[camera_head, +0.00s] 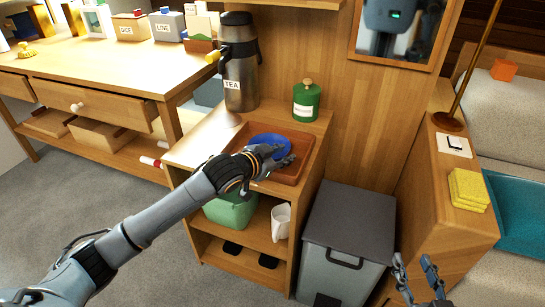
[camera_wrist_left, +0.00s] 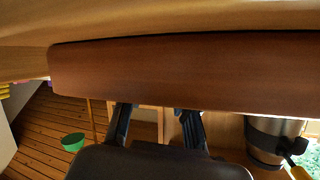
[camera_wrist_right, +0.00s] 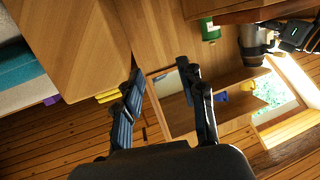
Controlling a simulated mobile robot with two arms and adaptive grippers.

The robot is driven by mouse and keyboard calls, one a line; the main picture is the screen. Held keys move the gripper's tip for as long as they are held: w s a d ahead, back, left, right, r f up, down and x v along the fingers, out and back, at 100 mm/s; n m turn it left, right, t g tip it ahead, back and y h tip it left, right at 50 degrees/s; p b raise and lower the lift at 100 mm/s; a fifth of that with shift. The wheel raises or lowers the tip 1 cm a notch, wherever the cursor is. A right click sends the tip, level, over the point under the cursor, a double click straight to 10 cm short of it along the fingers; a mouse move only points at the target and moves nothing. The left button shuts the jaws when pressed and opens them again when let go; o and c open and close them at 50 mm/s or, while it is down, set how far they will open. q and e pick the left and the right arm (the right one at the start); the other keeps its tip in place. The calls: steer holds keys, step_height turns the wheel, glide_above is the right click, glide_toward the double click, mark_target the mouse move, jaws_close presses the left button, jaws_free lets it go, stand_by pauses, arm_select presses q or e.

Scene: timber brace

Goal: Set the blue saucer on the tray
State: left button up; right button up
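The blue saucer (camera_head: 268,142) lies within the outline of the brown wooden tray (camera_head: 291,178), on top of the small cabinet; whether it rests flat on the tray floor is hard to tell. My left gripper (camera_head: 282,155) is at the saucer's near side and hides part of it. Its fingers stand apart in the left wrist view (camera_wrist_left: 156,112), with nothing visible between them. There the tray wall (camera_wrist_left: 170,75) fills the upper middle, and the saucer does not show. My right gripper (camera_head: 415,260) is low at the right, fingers apart and empty, also seen in the right wrist view (camera_wrist_right: 160,75).
A steel tea flask (camera_head: 240,75) and a green canister (camera_head: 306,101) stand behind the tray. Below are a green bowl (camera_head: 232,212) and a white mug (camera_head: 281,222). A grey bin (camera_head: 345,240) is right of the cabinet. Yellow sponges (camera_head: 468,188) lie on the right ledge.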

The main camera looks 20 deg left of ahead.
arm_select(q)
steer(key=p+v, duration=0.1)
steer(key=v, duration=0.5)
steer(key=shift+p, duration=0.35)
steer(key=p+v, duration=0.1)
steer(key=v, duration=0.4)
steer(key=s+d+f+n+g+y, duration=0.1)
steer(key=s+d+f+n+g, duration=0.1)
steer(key=s+f, duration=0.5)
steer(key=s+d+f+n+g+y, duration=0.1)
steer(key=s+f+n+g+y, duration=0.1)
steer(key=s+f, duration=0.6)
steer(key=s+n, duration=0.1)
steer(key=s, duration=0.5)
steer(key=shift+s+d+g, duration=0.35)
steer(key=shift+d+g, duration=0.05)
arm_select(e)
steer(key=s+d+f+g+h, duration=0.2)
steer(key=s+d+f+g, duration=0.1)
steer(key=s+f+g, duration=0.4)
step_height(320, 180, down, 3)
steer(key=shift+s+d+f+g, duration=0.1)
steer(key=shift+s+d+g, duration=0.2)
steer(key=shift+s, duration=0.3)
